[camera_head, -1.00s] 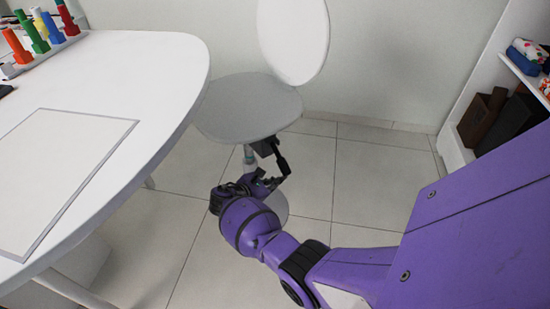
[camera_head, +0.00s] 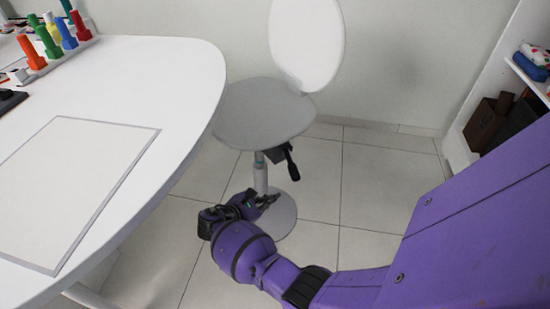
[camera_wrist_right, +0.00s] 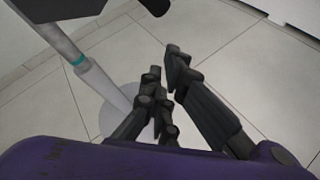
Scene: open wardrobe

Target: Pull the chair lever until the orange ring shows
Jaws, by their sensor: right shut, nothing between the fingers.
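The chair's grey seat (camera_head: 262,112) stands beyond the table edge on a pale column (camera_head: 260,175) with a round base (camera_head: 281,222). A black lever (camera_head: 291,165) hangs from a dark block under the seat's right side. My right gripper (camera_head: 272,198) is shut and empty, below the lever and apart from it, in front of the column. In the right wrist view its fingertips (camera_wrist_right: 164,62) show near the column (camera_wrist_right: 100,85), which carries a teal band (camera_wrist_right: 78,60). Part of the lever (camera_wrist_right: 154,5) shows at the top edge. I see no orange ring. My left gripper is out of view.
A white table (camera_head: 185,70) fills the left, with a framed panel (camera_head: 70,185) and several coloured pegs in a rack (camera_head: 60,52). Wardrobe shelves (camera_head: 455,150) stand at the right. The tiled floor around the chair is open.

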